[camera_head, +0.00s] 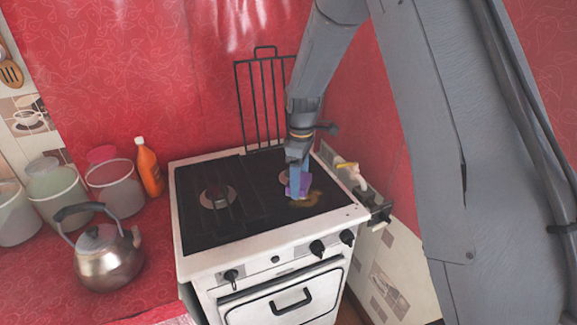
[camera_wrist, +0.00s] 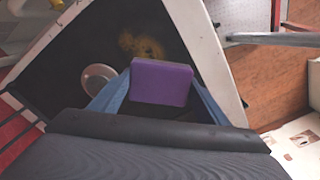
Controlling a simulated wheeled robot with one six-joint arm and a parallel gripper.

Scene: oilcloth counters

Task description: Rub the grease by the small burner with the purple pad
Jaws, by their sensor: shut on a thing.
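The purple pad (camera_wrist: 161,83) is held between the two blue fingers of my gripper (camera_wrist: 160,95), which is shut on it. In the head view the pad (camera_head: 294,186) is at the right part of the black stove top, with my gripper (camera_head: 297,175) coming down from above. The grease (camera_head: 308,199) is a yellow-brown smear just in front and to the right of the pad. It shows beyond the pad in the wrist view (camera_wrist: 142,46). The small burner (camera_wrist: 97,78) is a pale disc left of the pad there. I cannot tell whether the pad touches the stove top.
The white stove (camera_head: 262,248) has a larger burner (camera_head: 218,197) at left and a raised black grate (camera_head: 262,98) behind. A kettle (camera_head: 106,258), an orange bottle (camera_head: 149,168) and pale canisters (camera_head: 115,187) stand on the red counter at left. A yellow-handled item (camera_head: 348,166) is beside the stove's right edge.

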